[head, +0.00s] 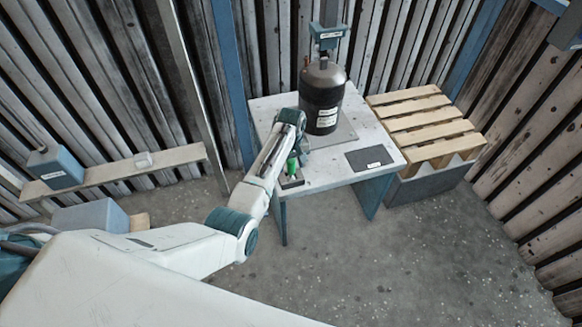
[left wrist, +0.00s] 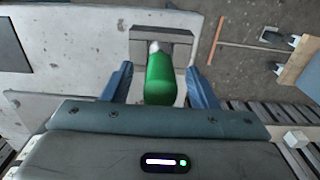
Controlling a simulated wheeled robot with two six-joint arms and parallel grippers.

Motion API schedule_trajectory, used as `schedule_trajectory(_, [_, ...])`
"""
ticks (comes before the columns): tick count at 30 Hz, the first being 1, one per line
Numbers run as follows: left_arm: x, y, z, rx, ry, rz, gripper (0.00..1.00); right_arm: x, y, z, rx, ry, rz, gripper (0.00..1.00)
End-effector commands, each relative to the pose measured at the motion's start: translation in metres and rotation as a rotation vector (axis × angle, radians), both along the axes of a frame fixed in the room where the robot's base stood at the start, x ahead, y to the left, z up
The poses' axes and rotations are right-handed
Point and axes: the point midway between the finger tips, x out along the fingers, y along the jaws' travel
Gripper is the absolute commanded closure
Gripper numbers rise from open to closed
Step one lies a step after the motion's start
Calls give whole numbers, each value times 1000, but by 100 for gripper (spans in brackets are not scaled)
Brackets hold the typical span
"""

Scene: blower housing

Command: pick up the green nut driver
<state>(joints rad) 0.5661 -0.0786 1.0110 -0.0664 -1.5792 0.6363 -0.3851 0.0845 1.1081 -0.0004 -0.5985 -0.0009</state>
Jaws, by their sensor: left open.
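The green nut driver (head: 292,166) stands at the left front edge of the white table (head: 333,172), in a small dark holder (head: 291,182). In the left wrist view its green handle (left wrist: 160,79) lies between the two blue fingers of my left gripper (left wrist: 160,85), with a gap on each side. Its silvery end meets a grey block (left wrist: 160,36), which seems to be the holder. My left gripper is open around the handle; in the head view the arm partly hides it. My right gripper is not in view.
A dark tank (head: 322,98) stands on the table behind the driver. A dark mat (head: 370,158) lies at the right front. A wooden pallet (head: 425,118) sits right of the table. A shelf (head: 115,172) with a blue box (head: 55,167) is at left.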

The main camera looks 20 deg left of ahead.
Motion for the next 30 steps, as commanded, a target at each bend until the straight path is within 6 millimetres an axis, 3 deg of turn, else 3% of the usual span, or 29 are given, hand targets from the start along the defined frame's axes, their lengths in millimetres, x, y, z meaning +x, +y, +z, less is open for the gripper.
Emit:
schedule_trajectory(8, [0,0,-5,0,-1,0,47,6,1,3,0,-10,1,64])
schedule_trajectory(16, [0,0,-5,0,-1,0,98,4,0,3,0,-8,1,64])
schedule_trajectory(30, [0,0,-1,0,-1,0,100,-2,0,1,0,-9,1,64])
